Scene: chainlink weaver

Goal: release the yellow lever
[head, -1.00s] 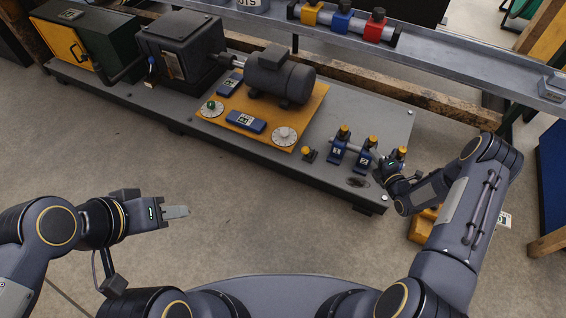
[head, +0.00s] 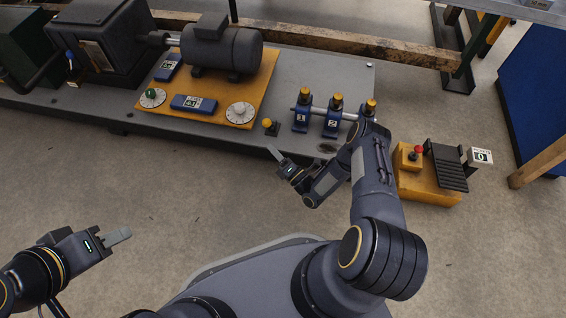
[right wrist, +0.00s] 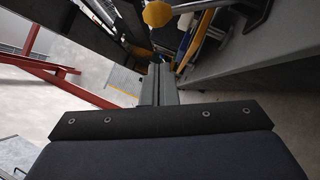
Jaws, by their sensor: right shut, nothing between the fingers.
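Three blue posts with yellow knobs (head: 336,97) stand in a row on a grey shaft at the right end of the bench. A smaller yellow knob (head: 267,122) on a dark base sits left of them, near the front edge. A yellow knob on a grey rod (right wrist: 158,14) shows large at the top of the right wrist view; I cannot tell which one it is. My right gripper (head: 272,151) is shut and empty, apart from the knobs in front of the bench edge. It also shows in the right wrist view (right wrist: 158,75). My left gripper (head: 122,234) is over the floor, its finger gap unclear.
The grey bench (head: 330,72) carries a motor (head: 222,48) on a yellow plate with dials. A yellow pedestal with a red button (head: 419,149) and a black ramp stands right of my right arm. The floor in front of the bench is clear.

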